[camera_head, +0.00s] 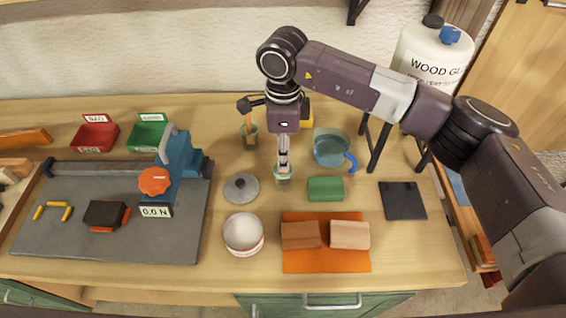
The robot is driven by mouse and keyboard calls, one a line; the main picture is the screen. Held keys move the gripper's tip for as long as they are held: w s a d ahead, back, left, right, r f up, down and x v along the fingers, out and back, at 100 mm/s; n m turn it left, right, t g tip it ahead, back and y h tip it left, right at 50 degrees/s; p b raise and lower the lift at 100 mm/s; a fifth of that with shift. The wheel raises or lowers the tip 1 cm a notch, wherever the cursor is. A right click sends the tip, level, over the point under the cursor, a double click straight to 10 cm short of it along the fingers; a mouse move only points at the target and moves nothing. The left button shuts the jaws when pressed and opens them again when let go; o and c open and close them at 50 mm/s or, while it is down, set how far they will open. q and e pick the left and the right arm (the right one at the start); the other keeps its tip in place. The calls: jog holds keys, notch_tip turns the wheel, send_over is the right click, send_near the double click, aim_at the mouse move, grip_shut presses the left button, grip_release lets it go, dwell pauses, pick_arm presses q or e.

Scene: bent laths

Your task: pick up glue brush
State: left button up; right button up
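My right gripper (283,165) points down over the middle of the bench, its narrow grey fingers close together in this view. The fingertips are over a small greenish glass jar (283,182), overlapping its rim in the picture. I cannot tell whether they hold anything or touch the jar. A thin wooden handle (247,124), possibly the glue brush, stands in another small jar (249,137) just left of and behind the gripper. Its lower end is unclear. My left gripper is not in view.
A grey lid (241,187), a white bowl (243,233), a green block (325,189) and a blue-handled pot (332,149) surround the jar. Wood blocks (300,235) lie on an orange mat (327,262). A blue device (181,160) stands left. A glue container (432,55) stands back right.

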jog(key=shift+f, duration=1.4)
grip_shut()
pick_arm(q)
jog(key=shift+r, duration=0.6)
pick_arm(e)
jog(key=shift+r, duration=0.1)
jog(key=shift+w+r, duration=0.1)
jog(key=shift+r, duration=0.45)
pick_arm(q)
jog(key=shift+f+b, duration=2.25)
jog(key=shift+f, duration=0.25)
pick_arm(e)
notch_tip(320, 180, up, 19)
